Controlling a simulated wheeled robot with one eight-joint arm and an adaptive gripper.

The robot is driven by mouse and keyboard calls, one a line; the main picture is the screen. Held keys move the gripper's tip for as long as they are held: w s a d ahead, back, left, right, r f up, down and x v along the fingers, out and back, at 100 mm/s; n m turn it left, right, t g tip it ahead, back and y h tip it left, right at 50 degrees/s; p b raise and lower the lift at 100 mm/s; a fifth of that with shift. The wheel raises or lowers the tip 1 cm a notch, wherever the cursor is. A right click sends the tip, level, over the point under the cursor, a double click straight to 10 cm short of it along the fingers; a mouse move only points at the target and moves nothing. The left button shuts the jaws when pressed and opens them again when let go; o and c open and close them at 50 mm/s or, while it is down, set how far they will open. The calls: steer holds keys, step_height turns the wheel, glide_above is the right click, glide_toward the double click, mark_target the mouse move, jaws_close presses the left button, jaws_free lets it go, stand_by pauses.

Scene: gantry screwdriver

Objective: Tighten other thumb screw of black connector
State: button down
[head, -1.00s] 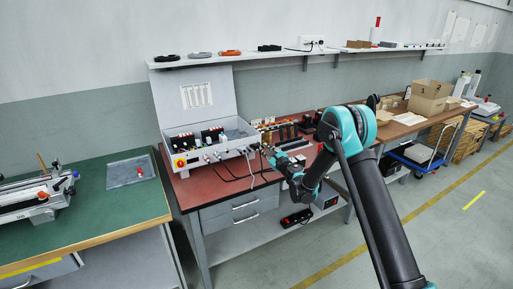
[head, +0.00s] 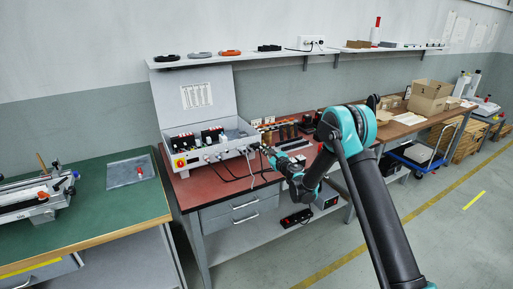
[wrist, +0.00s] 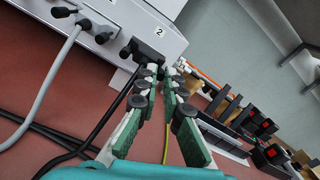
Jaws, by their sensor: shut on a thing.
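The black connector (wrist: 138,51) is plugged into the front of the grey box (wrist: 130,22), just below a label marked 2. A black cable runs from it down to the lower left. My gripper (wrist: 162,73) has its fingertips close together at the connector's right end, against the box front. It is shut on the thumb screw there, which the fingertips mostly hide. In the head view my gripper (head: 267,151) is at the right end of the box front (head: 207,158). The connector is too small there to make out.
A grey cable with its plug (wrist: 76,17) sits left of the black connector. Several black blocks (wrist: 225,108) stand to the right on the red-brown bench (head: 187,189). The box has an open lid (head: 215,112). A green table (head: 107,213) stands at the left.

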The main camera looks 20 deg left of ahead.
steer(key=m, duration=1.4)
steer(key=shift+m, duration=0.4)
steer(key=m, duration=0.3)
steer(key=shift+m, duration=0.3)
steer(key=m, duration=0.3)
steer(key=shift+m, duration=0.3)
steer(key=m, duration=0.6)
steer(key=c, duration=1.9)
jaws_free()
